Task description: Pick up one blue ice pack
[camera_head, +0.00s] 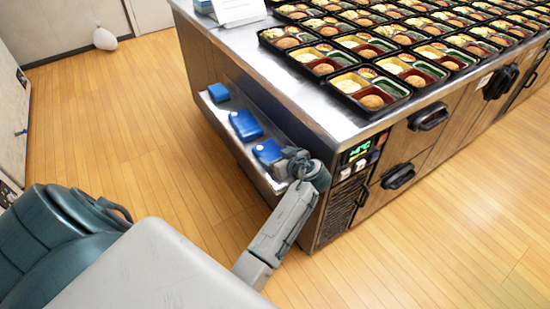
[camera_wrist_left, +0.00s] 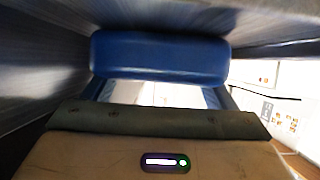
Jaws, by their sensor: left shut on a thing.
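Three blue ice packs show in the head view along a narrow shelf (camera_head: 232,142) on the cabinet's side: a far one (camera_head: 219,93), a middle one (camera_head: 245,125) and a near one (camera_head: 268,151). My left gripper (camera_head: 284,161) is at the near ice pack and shut on it. In the left wrist view the blue ice pack (camera_wrist_left: 160,58) lies across the front of the gripper, between metal walls. I cannot tell whether it is clear of the shelf. My right gripper is not in view.
The steel counter (camera_head: 290,75) carries many filled bento trays (camera_head: 370,90) in rows. Below it are cabinet doors with black handles (camera_head: 398,176) and a control panel (camera_head: 360,151). The wooden floor (camera_head: 140,120) left of the shelf is clear. A white bag-like object (camera_head: 105,39) is near the wall.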

